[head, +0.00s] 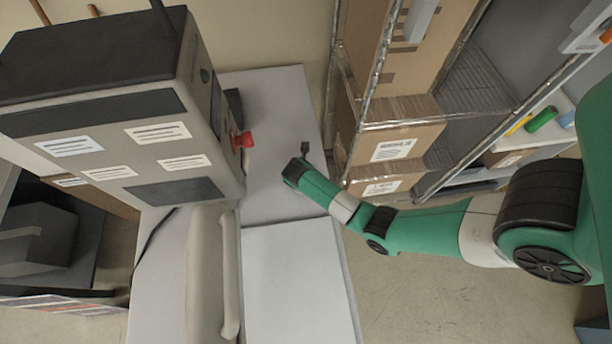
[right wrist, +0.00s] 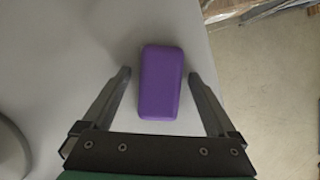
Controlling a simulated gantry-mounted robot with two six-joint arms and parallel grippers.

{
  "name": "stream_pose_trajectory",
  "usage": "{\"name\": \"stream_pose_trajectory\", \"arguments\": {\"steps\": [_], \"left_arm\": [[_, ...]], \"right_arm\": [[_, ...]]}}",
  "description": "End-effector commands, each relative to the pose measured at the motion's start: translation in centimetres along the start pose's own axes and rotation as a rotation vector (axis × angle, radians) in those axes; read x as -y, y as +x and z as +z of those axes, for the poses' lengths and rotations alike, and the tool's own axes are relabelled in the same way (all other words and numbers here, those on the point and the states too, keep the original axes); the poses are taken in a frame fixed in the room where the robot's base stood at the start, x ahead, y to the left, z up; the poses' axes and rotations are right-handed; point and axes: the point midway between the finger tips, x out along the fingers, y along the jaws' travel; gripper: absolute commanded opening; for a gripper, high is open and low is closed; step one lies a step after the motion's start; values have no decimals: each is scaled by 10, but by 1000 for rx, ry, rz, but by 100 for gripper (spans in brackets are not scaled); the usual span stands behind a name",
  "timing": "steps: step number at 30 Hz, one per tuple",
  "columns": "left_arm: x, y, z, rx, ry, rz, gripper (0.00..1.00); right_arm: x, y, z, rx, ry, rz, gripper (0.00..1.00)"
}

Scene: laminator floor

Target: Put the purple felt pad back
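The purple felt pad (right wrist: 161,82) shows in the right wrist view as a rounded block on a light grey surface, near its right edge. My right gripper (right wrist: 159,76) is open, with one finger on each side of the pad and a gap on both sides. In the head view my right gripper (head: 304,150) is over the grey worktop (head: 275,115), right of the machine; the pad cannot be made out there. My left gripper is not in view.
A large beige machine (head: 215,110) with a red knob (head: 243,139) stands on the left of the worktop. A wire shelf with cardboard boxes (head: 395,145) stands just beyond the worktop's right edge. A blank pale panel (head: 295,285) lies in front.

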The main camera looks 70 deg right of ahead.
Motion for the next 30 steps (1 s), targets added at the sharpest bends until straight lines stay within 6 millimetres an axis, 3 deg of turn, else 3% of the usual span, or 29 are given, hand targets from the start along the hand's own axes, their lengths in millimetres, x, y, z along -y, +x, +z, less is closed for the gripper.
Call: {"name": "stream_pose_trajectory", "arguments": {"steps": [12,24,30], "left_arm": [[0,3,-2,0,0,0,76],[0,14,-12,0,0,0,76],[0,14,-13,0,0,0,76]], "right_arm": [[0,-9,2,1,0,2,99],[-1,-98,2,1,0,5,99],[-1,-121,2,2,0,1,99]]}}
